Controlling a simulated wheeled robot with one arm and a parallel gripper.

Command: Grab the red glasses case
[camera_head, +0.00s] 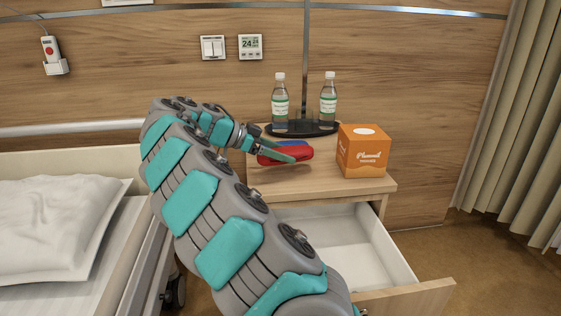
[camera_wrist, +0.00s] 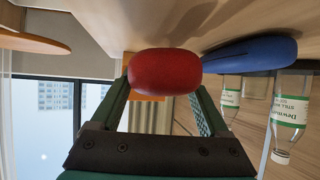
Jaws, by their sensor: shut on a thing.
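The red glasses case (camera_head: 299,155) is between the fingers of my gripper (camera_head: 286,157), over the bedside cabinet top (camera_head: 345,187). In the wrist view the same red case (camera_wrist: 165,71) is a rounded end-on shape, with a finger of my gripper (camera_wrist: 163,100) on each side. The gripper is shut on it. A blue case (camera_head: 293,143) lies just behind the red one; it also shows in the wrist view (camera_wrist: 250,54), to the right of the red case. I cannot tell whether the red case touches the cabinet top.
Two water bottles (camera_head: 280,103) (camera_head: 327,101) stand on a dark tray (camera_head: 302,130) with glasses, behind the cases. An orange tissue box (camera_head: 363,152) stands to the right. The cabinet drawer (camera_head: 345,250) is open and looks empty. A bed (camera_head: 60,215) is at the left.

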